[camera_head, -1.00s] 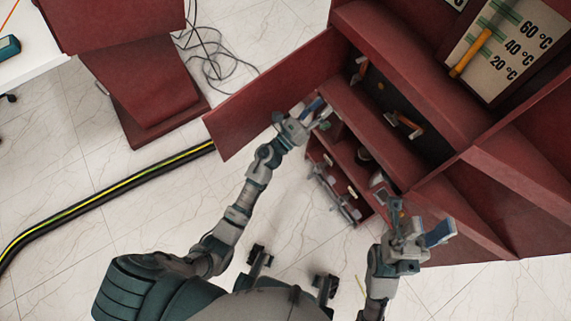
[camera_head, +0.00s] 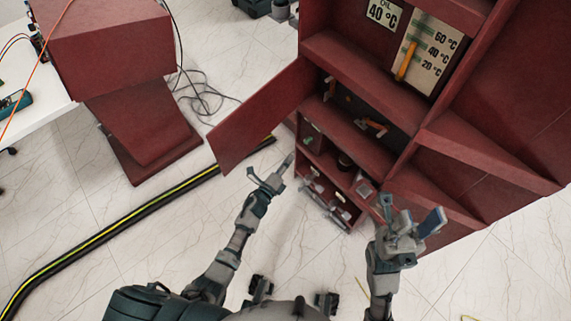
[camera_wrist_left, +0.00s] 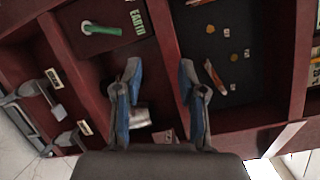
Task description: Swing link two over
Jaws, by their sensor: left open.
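A red cabinet stands open with a dark panel (camera_head: 345,108) carrying two orange-and-white levers, one at the left (camera_head: 329,90) and one further right (camera_head: 371,127). An orange lever on the dark panel also shows in the left wrist view (camera_wrist_left: 214,76). Grey handles (camera_wrist_left: 53,78) with small labels sit on a lower section; I cannot read which part is link two. My left gripper (camera_head: 272,178) is open and empty, in front of the cabinet's lower left and apart from the levers; its spread fingers show in the left wrist view (camera_wrist_left: 160,80). My right gripper (camera_head: 412,212) is open, low right.
The cabinet door (camera_head: 258,115) stands open at the left. A green handle (camera_wrist_left: 100,28) sits beside an EARTH label. A temperature gauge (camera_head: 421,55) is above. A thick black-yellow cable (camera_head: 110,222) lies on the floor. A red stand (camera_head: 140,125) is at far left.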

